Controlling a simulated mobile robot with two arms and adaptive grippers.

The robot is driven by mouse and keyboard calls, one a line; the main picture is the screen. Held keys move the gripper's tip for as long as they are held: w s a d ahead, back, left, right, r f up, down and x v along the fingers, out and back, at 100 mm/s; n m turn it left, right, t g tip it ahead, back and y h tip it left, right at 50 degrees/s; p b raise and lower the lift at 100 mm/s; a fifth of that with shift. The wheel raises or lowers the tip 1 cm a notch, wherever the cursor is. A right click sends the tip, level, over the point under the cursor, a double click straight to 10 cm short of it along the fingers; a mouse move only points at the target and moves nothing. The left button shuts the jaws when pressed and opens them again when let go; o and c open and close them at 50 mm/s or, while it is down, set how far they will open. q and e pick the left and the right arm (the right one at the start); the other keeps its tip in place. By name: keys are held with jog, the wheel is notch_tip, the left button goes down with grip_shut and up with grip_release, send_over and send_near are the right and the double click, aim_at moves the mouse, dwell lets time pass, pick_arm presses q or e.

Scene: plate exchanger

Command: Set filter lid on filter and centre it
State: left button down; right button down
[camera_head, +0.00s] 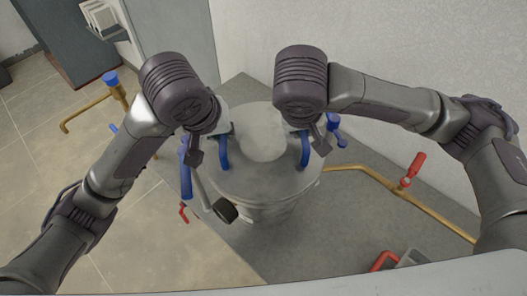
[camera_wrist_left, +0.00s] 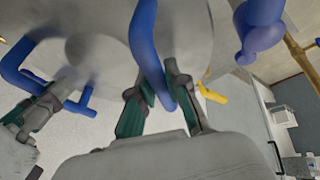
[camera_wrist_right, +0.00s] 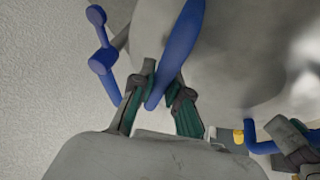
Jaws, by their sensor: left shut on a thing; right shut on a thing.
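The filter lid (camera_head: 262,180) is a grey disc with a paler round middle and two blue handles, seen from above in the head view. My left gripper (camera_head: 222,132) is shut on the lid's left blue handle (camera_wrist_left: 148,38). My right gripper (camera_head: 305,130) is shut on the right blue handle (camera_wrist_right: 182,42). The grey cylindrical filter (camera_head: 262,214) stands below the lid, and only its front side shows. The lid lies over it and looks roughly level. I cannot tell whether it touches the filter's rim, which the lid hides.
A brass pipe with a red valve handle (camera_head: 415,166) runs right. A pale wall (camera_head: 400,50) stands close behind.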

pick_arm(q)
jog(key=shift+f+b, duration=0.3)
jog(key=shift+f, duration=0.15)
pick_arm(e)
jog(key=shift+f, duration=0.45)
pick_arm(q)
jog(key=c, duration=1.2)
grip_release()
jog(key=shift+r, duration=0.2)
pick_arm(e)
jog(key=c, duration=1.2)
grip_release()
jog(key=shift+r, duration=0.2)
pick_arm(q)
jog(key=shift+o, duration=0.2)
pick_arm(e)
jog(key=shift+o, duration=0.2)
pick_arm(q)
jog(key=shift+r, duration=0.1)
jog(key=shift+s+a+r, duration=0.1)
jog(key=shift+r, duration=0.2)
pick_arm(e)
jog(key=shift+r, duration=0.15)
pick_arm(q)
jog(key=v, duration=1.1)
jog(key=shift+s, duration=0.15)
pick_arm(e)
jog(key=v, duration=1.1)
jog(key=shift+s+r, duration=0.25)
jog(key=shift+r, duration=0.05)
